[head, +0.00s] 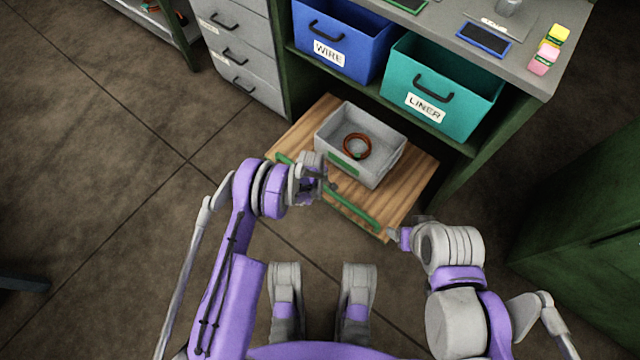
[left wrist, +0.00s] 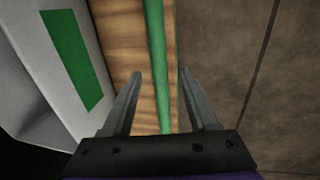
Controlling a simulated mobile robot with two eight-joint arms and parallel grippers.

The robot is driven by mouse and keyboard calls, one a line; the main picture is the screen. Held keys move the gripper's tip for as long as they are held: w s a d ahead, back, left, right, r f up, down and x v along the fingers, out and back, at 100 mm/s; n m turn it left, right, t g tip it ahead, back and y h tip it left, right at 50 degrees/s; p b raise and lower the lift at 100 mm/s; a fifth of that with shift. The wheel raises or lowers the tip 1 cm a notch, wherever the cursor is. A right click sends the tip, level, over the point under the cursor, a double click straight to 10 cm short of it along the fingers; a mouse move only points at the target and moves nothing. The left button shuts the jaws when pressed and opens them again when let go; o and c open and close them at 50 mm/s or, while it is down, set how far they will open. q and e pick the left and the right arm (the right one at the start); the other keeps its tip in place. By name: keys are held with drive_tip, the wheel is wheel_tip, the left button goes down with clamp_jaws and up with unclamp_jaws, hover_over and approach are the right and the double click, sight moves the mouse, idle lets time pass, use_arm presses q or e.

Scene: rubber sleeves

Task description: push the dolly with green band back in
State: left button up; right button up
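The dolly (head: 418,171) is a flat wooden platform with a green band (head: 352,208) along its front edge. It stands partly out from under the workbench. A grey bin (head: 385,172) with a green label sits on it. My left gripper (head: 325,185) is at the dolly's front edge. In the left wrist view, its two open fingers (left wrist: 164,95) lie on either side of the front edge and green band (left wrist: 156,60); contact cannot be told. My right gripper (head: 394,236) is near the dolly's front right corner; its fingers are too small to read.
A brown ring-shaped coil (head: 357,146) lies in the grey bin. Blue WIRE bin (head: 345,40) and teal LINER bin (head: 440,85) sit on the shelf above. Grey drawers (head: 240,50) stand left, a green cabinet (head: 590,215) right. The floor (head: 130,150) at left is clear.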

use_arm(q)
drive_tip(key=shift+r, duration=0.35)
idle(0.3)
